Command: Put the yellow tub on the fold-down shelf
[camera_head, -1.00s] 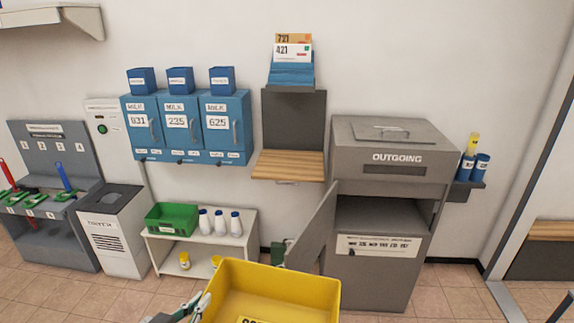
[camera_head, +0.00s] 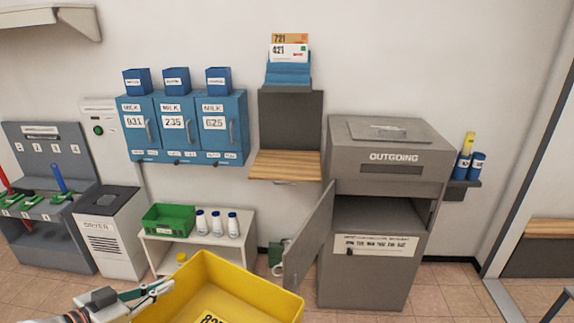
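My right gripper is out of view. The fold-down shelf (camera_head: 286,165) is a bare wooden board, lowered flat below a dark grey wall panel (camera_head: 290,120). It is on the wall behind the tub.
The grey OUTGOING box (camera_head: 390,150) stands right of the shelf, its lower door (camera_head: 310,240) swung open toward the tub. Blue milk lockers (camera_head: 175,128) hang left of the shelf. A low white stand (camera_head: 200,255) holds a green crate (camera_head: 168,218) and white bottles.

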